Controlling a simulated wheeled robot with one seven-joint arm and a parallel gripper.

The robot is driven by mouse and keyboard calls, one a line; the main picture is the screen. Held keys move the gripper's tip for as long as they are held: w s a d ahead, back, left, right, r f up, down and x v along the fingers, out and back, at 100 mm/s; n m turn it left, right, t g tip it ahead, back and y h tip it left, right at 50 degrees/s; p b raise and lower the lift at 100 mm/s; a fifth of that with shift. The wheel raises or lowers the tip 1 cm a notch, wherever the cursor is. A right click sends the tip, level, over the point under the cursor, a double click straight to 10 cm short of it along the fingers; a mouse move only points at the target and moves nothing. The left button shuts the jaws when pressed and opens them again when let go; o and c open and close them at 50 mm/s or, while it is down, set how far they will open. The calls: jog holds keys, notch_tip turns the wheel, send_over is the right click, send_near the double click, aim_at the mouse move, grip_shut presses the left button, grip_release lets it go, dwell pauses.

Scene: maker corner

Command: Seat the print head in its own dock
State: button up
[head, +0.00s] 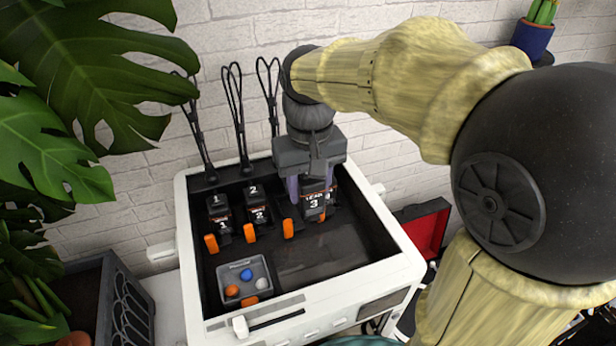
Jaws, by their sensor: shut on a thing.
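The print head (314,204) is black with a white 3 on its face. My gripper (311,187) is shut on it from above, inside the back right of the white printer frame (184,240). Heads marked 1 (218,209) and 2 (257,201) stand in the row to the left. Another dark part (333,193) shows partly behind the held head, on the right.
Black cable loops (233,110) rise behind the docks. The dark bed (325,252) in front is clear. A red case (428,232) lies to the right.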

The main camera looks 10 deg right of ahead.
jog(key=shift+s, duration=0.2)
jog(key=shift+w, duration=0.15)
jog(key=shift+w+a+f, duration=0.1)
jog(key=shift+w+f, duration=0.05)
jog(key=shift+w, duration=0.45)
jog(key=shift+w+a+f, duration=0.15)
jog(key=shift+w+a, duration=0.1)
jog(key=shift+w, duration=0.3)
jog(key=shift+w+a+f+p, duration=0.6)
jog(key=shift+w+a+f, duration=0.45)
jog(key=shift+w, duration=3.65)
jog(key=shift+d+f+b, duration=0.15)
jog(key=shift+f+b, duration=2.3)
jog(key=shift+f, duration=1.5)
jog(key=shift+s+r+p, duration=0.1)
jog(key=shift+s+p, duration=0.05)
jog(key=shift+p, duration=0.15)
